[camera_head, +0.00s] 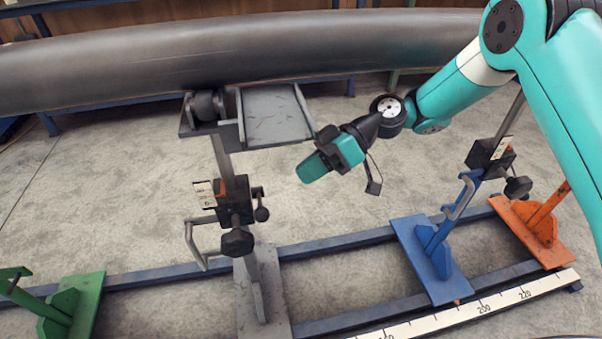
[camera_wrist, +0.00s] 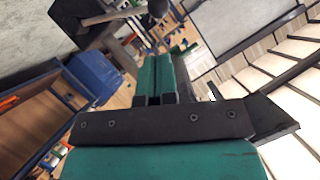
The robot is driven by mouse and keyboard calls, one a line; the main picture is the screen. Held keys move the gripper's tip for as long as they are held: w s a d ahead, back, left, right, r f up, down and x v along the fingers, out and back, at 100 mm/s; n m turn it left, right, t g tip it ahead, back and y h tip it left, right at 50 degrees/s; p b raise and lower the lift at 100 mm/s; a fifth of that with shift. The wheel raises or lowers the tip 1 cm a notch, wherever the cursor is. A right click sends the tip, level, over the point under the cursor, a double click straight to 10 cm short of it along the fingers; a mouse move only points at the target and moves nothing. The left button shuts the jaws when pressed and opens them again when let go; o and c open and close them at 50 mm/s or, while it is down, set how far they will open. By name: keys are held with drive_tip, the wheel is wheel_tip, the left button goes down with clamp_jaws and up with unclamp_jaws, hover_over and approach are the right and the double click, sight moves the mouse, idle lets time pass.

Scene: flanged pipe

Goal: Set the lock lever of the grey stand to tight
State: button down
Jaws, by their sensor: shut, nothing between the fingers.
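The grey stand (camera_head: 262,290) stands left of centre in the head view, its upper head with a roller and flat tray just under the big pipe. A dark clamp block (camera_head: 233,195) sits on its post with a small white tag (camera_head: 204,193). On the block's right side is a short lever with a dark knob (camera_head: 261,213). A larger black knob (camera_head: 237,242) and a bent grey handle (camera_head: 195,245) are below. I cannot tell the lever's setting. My gripper (camera_head: 309,169) is shut and empty, up and right of the lever, well apart. Its teal fingers (camera_wrist: 160,78) show in the wrist view.
A grey pipe (camera_head: 250,50) spans the back. A blue stand (camera_head: 432,262), an orange stand (camera_head: 535,235) and a green stand (camera_head: 70,310) share the blue rails. A ruler strip (camera_head: 480,308) runs along the front. Open air lies between my gripper and the grey stand's block.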

hover_over(260, 202)
drive_tip(key=s+d, duration=0.2)
drive_tip(key=d, duration=0.1)
drive_tip(key=f, duration=0.3)
drive_tip(key=shift+s+d+f+b, duration=0.1)
drive_tip(key=shift+s+d+b, duration=0.1)
drive_tip(key=shift+b, duration=0.1)
